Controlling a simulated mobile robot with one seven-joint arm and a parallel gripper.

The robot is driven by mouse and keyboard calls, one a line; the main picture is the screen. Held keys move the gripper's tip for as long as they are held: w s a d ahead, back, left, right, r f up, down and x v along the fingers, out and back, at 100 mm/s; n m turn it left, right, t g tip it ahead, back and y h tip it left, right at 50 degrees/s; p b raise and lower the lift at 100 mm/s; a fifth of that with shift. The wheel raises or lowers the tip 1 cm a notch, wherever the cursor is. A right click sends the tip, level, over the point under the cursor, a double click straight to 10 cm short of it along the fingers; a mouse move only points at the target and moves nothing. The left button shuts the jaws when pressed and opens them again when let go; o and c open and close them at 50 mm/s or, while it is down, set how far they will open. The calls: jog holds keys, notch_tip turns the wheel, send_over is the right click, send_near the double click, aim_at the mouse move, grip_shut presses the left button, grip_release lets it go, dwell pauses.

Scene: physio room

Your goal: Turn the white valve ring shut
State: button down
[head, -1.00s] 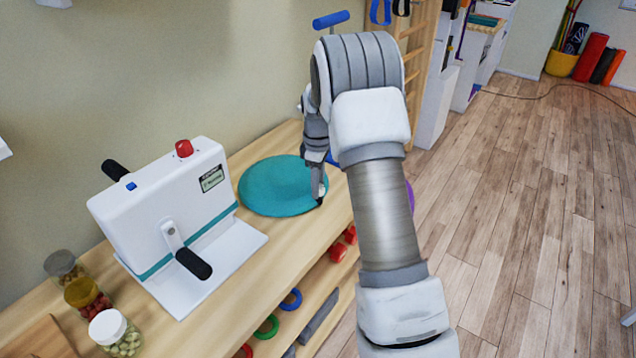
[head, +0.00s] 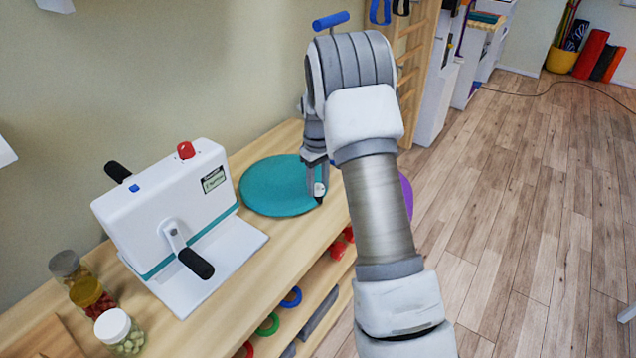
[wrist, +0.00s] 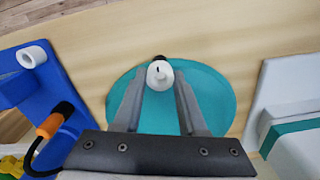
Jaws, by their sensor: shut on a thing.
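My gripper (head: 319,190) is above the teal round pad on the bench. Its fingers are shut on a small white round piece with a dark mark on its face and a black end, seen between the fingertips in the wrist view (wrist: 159,74). I cannot tell whether this piece is the valve ring. Another white ring (wrist: 32,56) sits at the upper corner of a blue unit (wrist: 45,85) on the left of the wrist view, apart from my gripper. My arm mostly hides the blue unit in the head view.
The teal pad (head: 270,187) lies under my gripper. A white machine with black crank handles (head: 170,205) stands to its left, with jars (head: 92,296) near it. An orange plug (wrist: 52,124) with a black cable is at the blue unit.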

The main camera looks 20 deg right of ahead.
dwell(0.4)
jog(key=shift+c, duration=2.3)
grip_release()
jog(key=shift+r, duration=0.1)
notch_tip(320, 180, up, 17)
jog(key=p, duration=0.2)
jog(key=shift+r, duration=0.15)
